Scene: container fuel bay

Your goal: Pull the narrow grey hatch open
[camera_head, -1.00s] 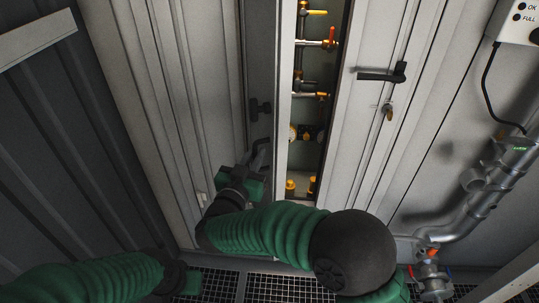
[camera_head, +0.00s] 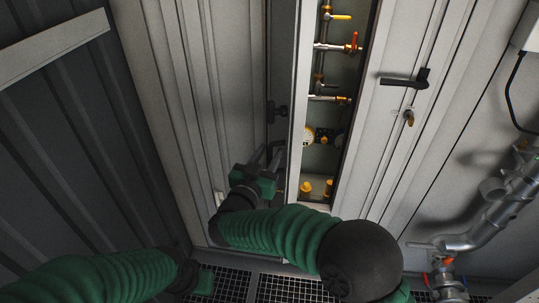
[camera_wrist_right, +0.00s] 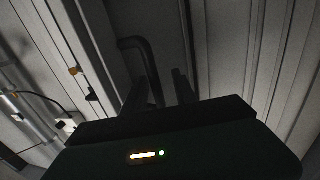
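The narrow grey hatch (camera_head: 287,70) stands ajar. I see its leaf steeply from the side, left of a tall gap showing the inside of the bay. My right gripper (camera_head: 268,157) is low on the hatch's left side, at its dark bent handle (camera_head: 278,148). In the right wrist view the handle (camera_wrist_right: 140,50) runs down between the two fingers (camera_wrist_right: 162,90), which seem shut on it. The grip is dark and partly hidden by the gripper body. My left gripper (camera_head: 203,281) is at the bottom, mostly hidden; its fingers are not clear.
Pipes with yellow and red valve handles (camera_head: 335,47) and gauges (camera_head: 309,136) show inside the gap. A closed door with a black lever (camera_head: 405,80) stands right of it. Silver pipework (camera_head: 480,225) is at lower right. Grating (camera_head: 230,283) covers the floor.

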